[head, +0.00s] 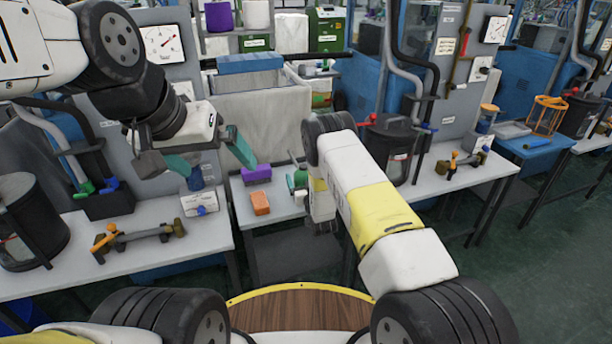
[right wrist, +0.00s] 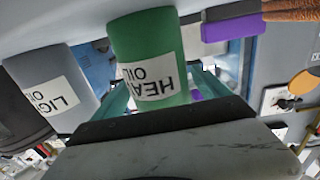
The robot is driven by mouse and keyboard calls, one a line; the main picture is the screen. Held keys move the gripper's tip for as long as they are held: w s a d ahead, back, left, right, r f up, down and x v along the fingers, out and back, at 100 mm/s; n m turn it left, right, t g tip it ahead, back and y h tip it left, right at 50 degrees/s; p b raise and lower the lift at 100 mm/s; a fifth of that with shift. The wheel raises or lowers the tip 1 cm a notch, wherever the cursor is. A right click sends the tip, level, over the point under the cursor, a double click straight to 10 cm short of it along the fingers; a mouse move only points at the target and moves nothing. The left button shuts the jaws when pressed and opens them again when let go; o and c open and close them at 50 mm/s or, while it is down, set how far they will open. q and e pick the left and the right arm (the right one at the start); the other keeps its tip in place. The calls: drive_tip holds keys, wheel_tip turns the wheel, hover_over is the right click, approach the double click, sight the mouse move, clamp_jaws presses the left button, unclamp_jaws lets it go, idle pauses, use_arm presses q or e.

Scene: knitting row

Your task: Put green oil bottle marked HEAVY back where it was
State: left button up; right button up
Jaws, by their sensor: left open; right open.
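The green oil bottle (right wrist: 143,45) has a white label reading HEAVY OIL, upside down in the right wrist view. Its base is against the pale tabletop, and it seems to stand upright. My right gripper (right wrist: 162,88) is open, its teal fingers on either side of the bottle. A grey bottle (right wrist: 45,75) labelled LIGHT OIL stands beside it. In the head view my right arm mostly hides this spot; a small green part (head: 298,180) shows there, and I cannot tell whether it is bottle or finger. My left gripper (head: 210,156) is open and empty above the left table.
A purple block (head: 256,173) and an orange block (head: 260,203) lie on the middle table, left of my right gripper. A white box (head: 200,203) and an orange-handled tool (head: 135,238) are on the left table. A dark canister (head: 392,150) stands to the right.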

drive_tip(key=v, duration=0.9)
drive_tip(key=w+d+r+m+g+h, duration=0.1)
drive_tip(key=w+d+r, duration=0.1)
drive_tip(key=r, duration=0.5)
drive_tip(key=w+d+r+m+g+h, duration=0.1)
drive_tip(key=w+d+r, duration=0.1)
drive_tip(key=r, duration=0.4)
drive_tip(key=s+d+r+g, duration=0.2)
drive_tip(key=s+r, duration=0.1)
drive_tip(key=r, duration=0.4)
drive_tip(key=s+d+r+g, duration=0.1)
drive_tip(key=s+r, duration=0.2)
drive_tip(key=r, duration=0.3)
drive_tip(key=s+d+r+g, duration=0.25)
drive_tip(key=s+r, duration=0.65)
drive_tip(key=s, duration=0.5)
drive_tip(key=s+d+r+g, duration=0.1)
drive_tip(key=s+r+g, duration=0.1)
drive_tip(key=s, duration=1.9)
drive_tip(key=shift+d+g, duration=0.35)
drive_tip(key=shift+g, duration=0.5)
